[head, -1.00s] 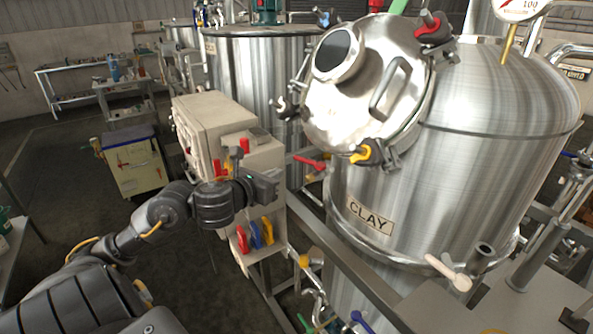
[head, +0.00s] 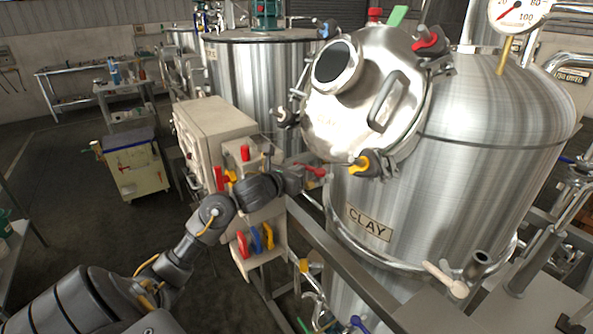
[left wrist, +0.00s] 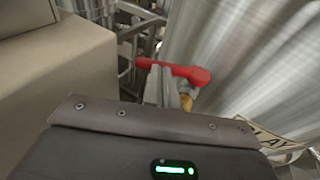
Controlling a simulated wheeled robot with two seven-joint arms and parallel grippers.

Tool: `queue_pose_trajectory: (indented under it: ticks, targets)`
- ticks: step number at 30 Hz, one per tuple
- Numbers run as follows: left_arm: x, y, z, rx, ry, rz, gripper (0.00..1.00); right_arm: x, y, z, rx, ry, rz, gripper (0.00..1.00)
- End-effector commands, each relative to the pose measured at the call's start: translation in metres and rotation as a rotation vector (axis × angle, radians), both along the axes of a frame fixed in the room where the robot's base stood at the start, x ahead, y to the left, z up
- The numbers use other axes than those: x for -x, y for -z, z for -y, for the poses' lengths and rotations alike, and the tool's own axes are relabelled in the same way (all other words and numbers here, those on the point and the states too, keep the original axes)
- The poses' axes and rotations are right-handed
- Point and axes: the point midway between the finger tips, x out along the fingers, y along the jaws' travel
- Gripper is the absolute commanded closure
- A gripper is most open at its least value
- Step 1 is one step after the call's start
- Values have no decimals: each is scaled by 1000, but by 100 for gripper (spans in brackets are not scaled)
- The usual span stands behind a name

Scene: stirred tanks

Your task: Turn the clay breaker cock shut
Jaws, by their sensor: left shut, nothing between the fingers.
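The clay tank (head: 450,180) is a steel vessel with a CLAY label (head: 369,222). A red lever handle (head: 314,171), which appears to be the clay breaker cock, sticks out from its left side. In the left wrist view the red handle (left wrist: 178,68) lies nearly crosswise just beyond the fingers, with some brass-coloured metal below its right end. My left gripper (head: 301,176) is shut and empty, with its tips at the red handle; I cannot tell whether they touch it. The valve body is mostly hidden. My right gripper is not in view.
A beige control box (head: 212,135) stands close left of my left gripper. Red, blue and yellow tags hang on a small rack (head: 262,257) below. A yellow-handled clamp (head: 360,164) sits on the tank lid above right. A steel frame rail (head: 340,250) runs below.

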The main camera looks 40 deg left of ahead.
Motion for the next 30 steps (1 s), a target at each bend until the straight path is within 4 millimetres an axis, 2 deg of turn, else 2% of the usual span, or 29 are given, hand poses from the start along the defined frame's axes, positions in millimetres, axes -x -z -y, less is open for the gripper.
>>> queue_pose_trajectory:
  ticks: [4, 10, 21, 26, 30]
  targets:
    - [0, 0, 0, -1, 0, 0, 100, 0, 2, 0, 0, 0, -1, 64]
    - [-5, 3, -5, -5, -1, 1, 100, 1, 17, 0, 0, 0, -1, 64]
    - [-5, 0, -5, 0, -1, -1, 100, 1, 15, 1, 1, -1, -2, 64]
    - [2, -3, -2, -3, 4, -1, 100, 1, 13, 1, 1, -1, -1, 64]
    - [17, -9, 4, -5, 15, -2, 100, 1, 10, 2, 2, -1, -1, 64]
